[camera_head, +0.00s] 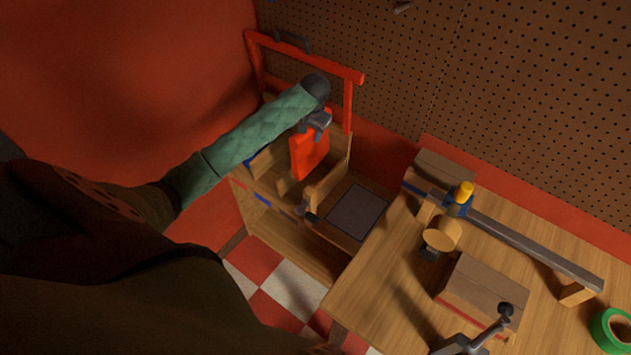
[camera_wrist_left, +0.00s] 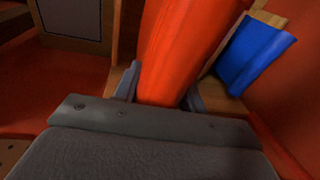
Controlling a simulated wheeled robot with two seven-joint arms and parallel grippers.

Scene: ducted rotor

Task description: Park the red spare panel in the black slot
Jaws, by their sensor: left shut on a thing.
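My left gripper (camera_head: 318,122) comes in from the left and points down over a wooden rack (camera_head: 325,188). It is shut on the red panel (camera_head: 309,155), which hangs below the fingers between the rack's wooden uprights. In the left wrist view the red panel (camera_wrist_left: 185,45) sits between the two fingertips (camera_wrist_left: 162,95). I cannot tell whether its lower edge touches the rack. Blue and red marks show along the rack's front edge, with a small dark part (camera_head: 309,215) at their right end. I cannot tell for certain which opening is the black slot. My right gripper is not in view.
A blue panel (camera_wrist_left: 255,55) stands beside the red one. A red frame (camera_head: 305,60) rises behind the rack. A dark square (camera_head: 357,211) lies right of it. The workbench (camera_head: 385,290) holds a long bar (camera_head: 535,240), cardboard boxes (camera_head: 482,290) and green tape (camera_head: 610,330).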

